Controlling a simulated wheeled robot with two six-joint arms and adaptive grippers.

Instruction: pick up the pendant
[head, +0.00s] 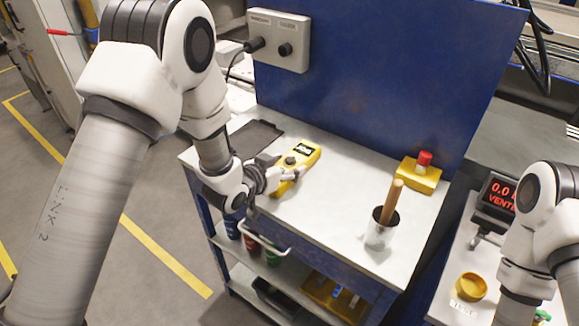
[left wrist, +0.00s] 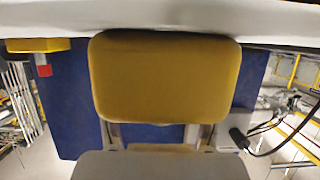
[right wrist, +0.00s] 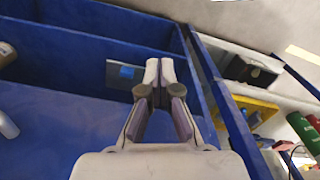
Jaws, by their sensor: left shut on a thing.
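The pendant (head: 308,153) is a yellow handheld box with a small dark display and a dark knob, over the white bench top near its front-left part. My left gripper (head: 287,177) is shut on its near end. In the left wrist view, the pendant's plain yellow face (left wrist: 165,78) fills the middle between the fingers, which are partly hidden behind it. I cannot tell whether it touches the bench. My right gripper (right wrist: 160,72) is shut and empty in the right wrist view; its fingertips meet over a blue surface. It is out of the head view.
A dark flat pad (head: 257,136) lies left of the pendant. A cup with a wooden handle (head: 379,235) and a yellow box with a red button (head: 418,174) stand to the right. A blue panel (head: 380,75) with a grey socket box (head: 279,40) rises behind. The bench middle is clear.

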